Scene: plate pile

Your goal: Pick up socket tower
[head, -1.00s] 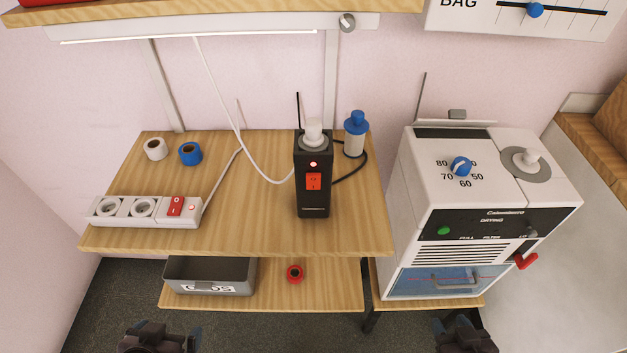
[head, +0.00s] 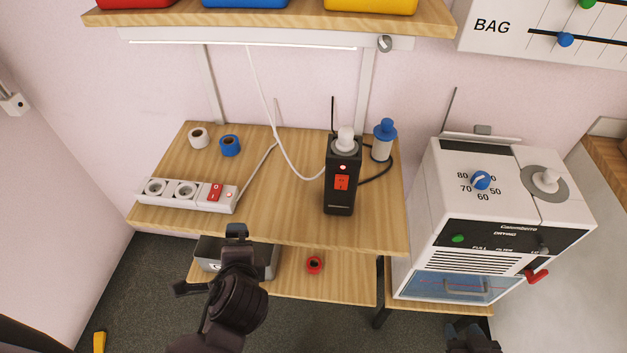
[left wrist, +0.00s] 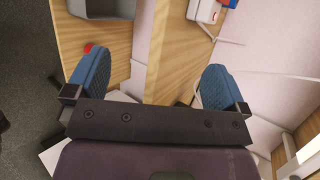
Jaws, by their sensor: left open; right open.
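The socket tower (head: 341,183) is a black upright block with a red switch, a small light and a white plug on top. It stands on the wooden table right of centre in the head view, with a white cable running to it. My left gripper (head: 212,260) is at the table's front edge, below the power strip and left of the tower. In the left wrist view its blue-padded fingers (left wrist: 152,85) are spread with nothing between them. My right gripper (head: 472,337) is open at the bottom edge, partly cut off, below the white machine.
A white power strip (head: 187,194), white tape (head: 198,138) and blue tape (head: 230,146) lie on the table's left. A blue-capped bottle (head: 383,142) stands right behind the tower. Below are a grey bin (head: 264,262) and red tape (head: 314,265). A white machine (head: 495,210) stands right.

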